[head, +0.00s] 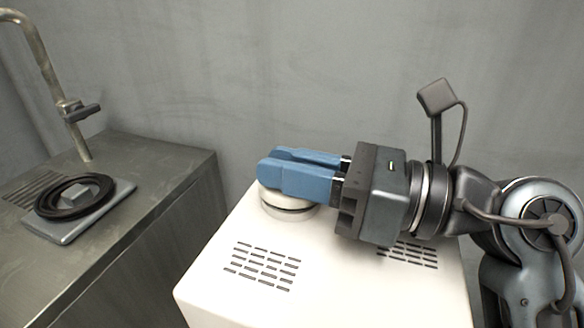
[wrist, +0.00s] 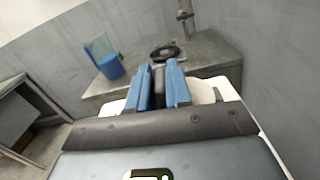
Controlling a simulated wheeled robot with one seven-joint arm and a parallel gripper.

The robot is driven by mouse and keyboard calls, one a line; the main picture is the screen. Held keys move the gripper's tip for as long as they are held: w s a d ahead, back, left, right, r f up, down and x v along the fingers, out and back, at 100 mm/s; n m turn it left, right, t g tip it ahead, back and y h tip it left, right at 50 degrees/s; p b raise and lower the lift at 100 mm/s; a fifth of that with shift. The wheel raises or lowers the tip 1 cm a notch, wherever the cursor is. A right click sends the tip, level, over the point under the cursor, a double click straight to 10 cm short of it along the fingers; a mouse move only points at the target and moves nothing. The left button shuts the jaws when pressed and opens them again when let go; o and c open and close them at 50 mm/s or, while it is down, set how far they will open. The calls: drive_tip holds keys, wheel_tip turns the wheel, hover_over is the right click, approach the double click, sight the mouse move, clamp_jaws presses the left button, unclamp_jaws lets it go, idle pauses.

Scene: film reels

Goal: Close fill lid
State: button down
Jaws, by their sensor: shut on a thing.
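The fill lid (head: 286,206) is a round, pale disc with a dark lower rim on top of the white machine (head: 330,285). In the wrist view, a pale rounded edge (wrist: 204,92) beside the fingers looks like part of it. My gripper (head: 272,170) reaches in from the right, its blue fingers lying just over the lid. In the wrist view, the fingers of my gripper (wrist: 160,80) are closed around a dark upright piece (wrist: 158,78), probably the lid's grip. The fingers hide the top of the lid, so I cannot tell whether it is fully seated.
A grey metal counter (head: 165,160) stands to the left, with a tap (head: 45,65) and a black reel (head: 75,196) on a grey base. Vent slots (head: 262,266) mark the machine's top. A wall rises behind.

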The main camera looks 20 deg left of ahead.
drive_tip(key=c, duration=1.1)
unclamp_jaws()
drive_tip(key=shift+d, duration=0.1)
drive_tip(key=d, duration=0.7)
drive_tip(key=shift+w+d+f, duration=0.1)
drive_tip(key=shift+w+d, duration=0.15)
drive_tip(key=shift+d, duration=0.1)
drive_tip(key=shift+s, duration=0.1)
